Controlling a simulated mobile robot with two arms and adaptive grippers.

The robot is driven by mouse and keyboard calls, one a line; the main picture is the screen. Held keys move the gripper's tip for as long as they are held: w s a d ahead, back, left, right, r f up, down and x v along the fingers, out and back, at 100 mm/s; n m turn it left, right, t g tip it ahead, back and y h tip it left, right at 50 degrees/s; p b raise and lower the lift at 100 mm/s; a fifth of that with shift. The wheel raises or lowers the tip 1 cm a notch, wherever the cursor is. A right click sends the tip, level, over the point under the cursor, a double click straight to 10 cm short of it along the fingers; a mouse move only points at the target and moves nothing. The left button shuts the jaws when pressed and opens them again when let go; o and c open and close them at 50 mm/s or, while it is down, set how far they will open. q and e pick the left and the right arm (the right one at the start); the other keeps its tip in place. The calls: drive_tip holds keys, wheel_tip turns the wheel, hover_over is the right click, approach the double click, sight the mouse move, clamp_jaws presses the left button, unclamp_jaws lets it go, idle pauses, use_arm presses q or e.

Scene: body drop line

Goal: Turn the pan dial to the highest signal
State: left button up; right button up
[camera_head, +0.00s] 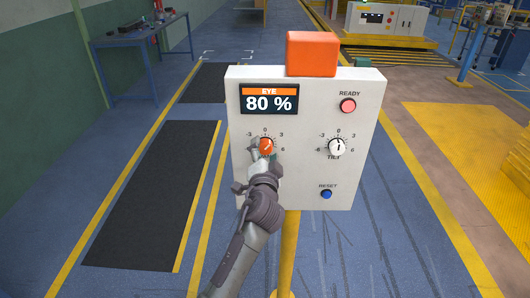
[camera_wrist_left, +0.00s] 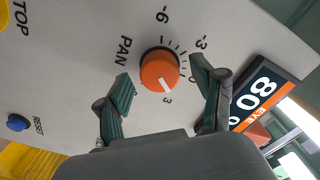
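The orange pan dial (camera_head: 266,146) is on the left of a white panel (camera_head: 308,184). It also shows in the left wrist view (camera_wrist_left: 158,72), with its white mark pointing near the 3. The display (camera_head: 269,99) above it reads EYE 80 %. My left gripper (camera_head: 262,149) is at the dial. In the left wrist view its two green-padded fingers (camera_wrist_left: 162,76) are spread on either side of the dial, with visible gaps, so it is open. The fingers partly cover the scale in the head view. My right gripper is not in view.
The white tilt dial (camera_head: 337,147) is right of the pan dial. A red READY light (camera_head: 348,105) and a blue RESET button (camera_head: 326,194) are on the panel's right side. An orange block (camera_head: 312,53) is on top. A yellow post (camera_head: 288,250) stands below the panel.

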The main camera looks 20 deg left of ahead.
use_arm(q)
drive_tip(key=v, duration=1.2)
